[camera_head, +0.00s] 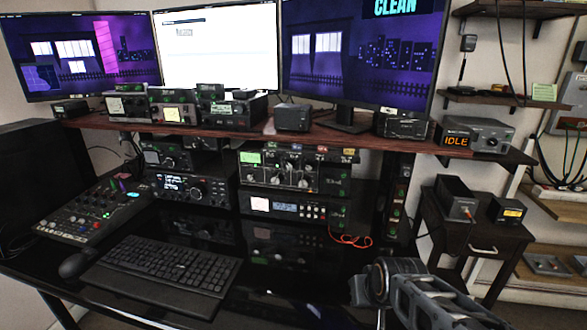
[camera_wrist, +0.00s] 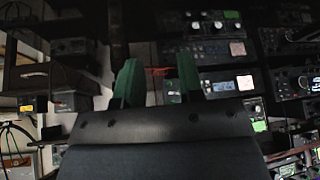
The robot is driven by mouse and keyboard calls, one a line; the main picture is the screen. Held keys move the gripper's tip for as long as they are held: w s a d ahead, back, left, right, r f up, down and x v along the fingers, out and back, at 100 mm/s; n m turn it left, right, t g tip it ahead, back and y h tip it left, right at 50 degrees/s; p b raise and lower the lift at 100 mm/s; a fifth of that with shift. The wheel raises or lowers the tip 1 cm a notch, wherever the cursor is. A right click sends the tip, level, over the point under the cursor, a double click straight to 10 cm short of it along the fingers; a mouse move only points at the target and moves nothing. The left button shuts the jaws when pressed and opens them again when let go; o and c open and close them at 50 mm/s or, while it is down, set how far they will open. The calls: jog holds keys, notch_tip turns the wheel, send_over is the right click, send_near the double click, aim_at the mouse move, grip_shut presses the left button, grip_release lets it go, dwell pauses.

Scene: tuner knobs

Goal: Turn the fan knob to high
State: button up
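I cannot tell for sure which control is the fan knob. A black rack unit with a green display and several silver knobs (camera_head: 292,167) stands under the middle of the shelf. It also shows, upside down, at the top of the wrist view (camera_wrist: 205,24). Below it is a unit with a small pale screen and buttons (camera_head: 294,208). A grey box with an orange IDLE label (camera_head: 480,134) sits at the shelf's right end. My gripper (camera_wrist: 158,82) shows two green fingers spread apart with nothing between them. It is away from the rack. My arm fills the lower right of the head view.
A keyboard (camera_head: 165,268), mouse (camera_head: 76,264) and mixer (camera_head: 92,208) occupy the desk's left side. A red cable (camera_head: 352,240) hangs right of the rack. A small side table (camera_head: 470,235) holds two boxes. The glossy desk before the rack is clear.

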jog(key=w+a+r+t+y+p, duration=0.1)
jog(key=w+a+r+t, duration=0.2)
jog(key=w, duration=0.5)
jog(key=w+a+r+t+p, duration=0.1)
jog(key=w+a+t, duration=0.25)
jog(key=w, duration=0.35)
jog(key=m+t+h+p, duration=0.2)
jog(key=t+h, duration=0.3)
jog(key=t, duration=0.5)
send_near(308, 168)
jog(key=p+x, duration=0.1)
jog(key=x, duration=0.7)
jog(key=shift+w+d+r, duration=0.15)
jog(key=shift+w, duration=0.05)
jog(key=c, duration=0.6)
jog(key=shift+c, duration=0.2)
